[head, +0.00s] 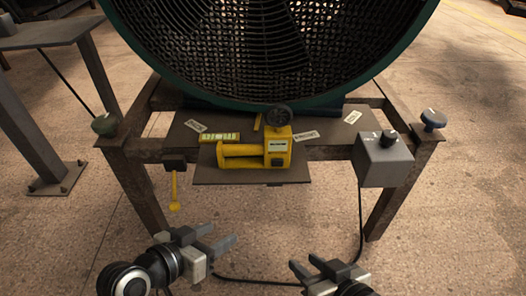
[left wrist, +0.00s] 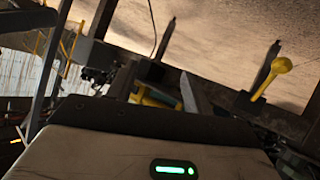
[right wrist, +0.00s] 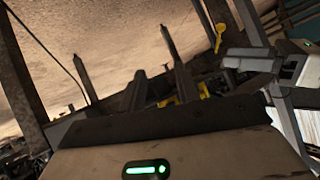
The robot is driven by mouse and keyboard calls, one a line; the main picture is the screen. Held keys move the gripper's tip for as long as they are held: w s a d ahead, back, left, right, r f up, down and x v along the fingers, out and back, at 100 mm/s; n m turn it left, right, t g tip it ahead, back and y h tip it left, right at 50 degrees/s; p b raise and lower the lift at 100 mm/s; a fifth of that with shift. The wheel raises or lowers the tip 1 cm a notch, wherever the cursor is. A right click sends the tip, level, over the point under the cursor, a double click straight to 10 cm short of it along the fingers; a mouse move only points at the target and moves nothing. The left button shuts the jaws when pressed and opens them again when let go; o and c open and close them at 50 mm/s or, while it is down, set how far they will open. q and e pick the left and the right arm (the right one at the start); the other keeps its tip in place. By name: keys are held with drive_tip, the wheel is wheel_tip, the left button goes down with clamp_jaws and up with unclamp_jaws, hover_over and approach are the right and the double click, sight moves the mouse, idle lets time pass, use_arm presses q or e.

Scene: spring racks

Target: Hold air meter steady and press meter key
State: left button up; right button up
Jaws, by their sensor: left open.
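The air meter (head: 278,147) is a yellow body with a dark round wheel on top and a yellow grip to the left. It lies on the shelf below the large fan, with a pale label and a small dark patch on its front. I cannot tell which part is its key. Yellow parts around it show, partly hidden, in the left wrist view (left wrist: 155,100). My left gripper (head: 223,236) is open and empty, in front of and below the shelf. My right gripper (head: 302,262) is open and empty, to its right and lower. Neither touches the meter.
The shelf (head: 240,178) sits on a rusty metal frame (head: 140,190) holding the green-rimmed fan (head: 270,50). A grey box with a knob (head: 385,160) is at right, its cable hanging down. A yellow lever (head: 175,192) hangs at left.

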use_arm(q)
drive_tip(key=w+r+m+h+b, duration=0.2)
drive_tip(key=w+r+m+h, duration=0.1)
drive_tip(key=w+r, duration=0.15)
drive_tip(key=m+h+b, duration=0.2)
drive_tip(key=b, duration=0.4)
approach(244, 167)
drive_tip(key=shift+w+d+r, duration=0.15)
drive_tip(key=shift+d+r, duration=0.3)
drive_tip(key=shift+d, duration=0.05)
drive_tip(key=shift+w+a+r+m+h+b, duration=0.1)
drive_tip(key=shift+w+r+m+h+b, duration=0.3)
drive_tip(key=shift+h, duration=0.1)
drive_tip(key=shift+w+d+r, duration=0.1)
drive_tip(key=shift+w+d, duration=0.2)
drive_tip(key=shift+d, duration=0.1)
drive_tip(key=x, duration=0.7)
drive_tip(key=shift+w+d+f, duration=0.1)
drive_tip(key=shift+d+f, duration=0.1)
drive_tip(key=shift+d, duration=0.15)
drive_tip(key=shift+w+d, duration=0.35)
drive_tip(key=shift+d, duration=0.15)
use_arm(e)
drive_tip(key=a+r+t+y, duration=0.1)
drive_tip(key=w+r+t+y, duration=0.1)
drive_tip(key=r, duration=0.1)
drive_tip(key=a+r+m+t+y, duration=0.1)
drive_tip(key=r+t, duration=0.1)
drive_tip(key=shift+w+a, duration=0.2)
drive_tip(key=shift+a, duration=0.1)
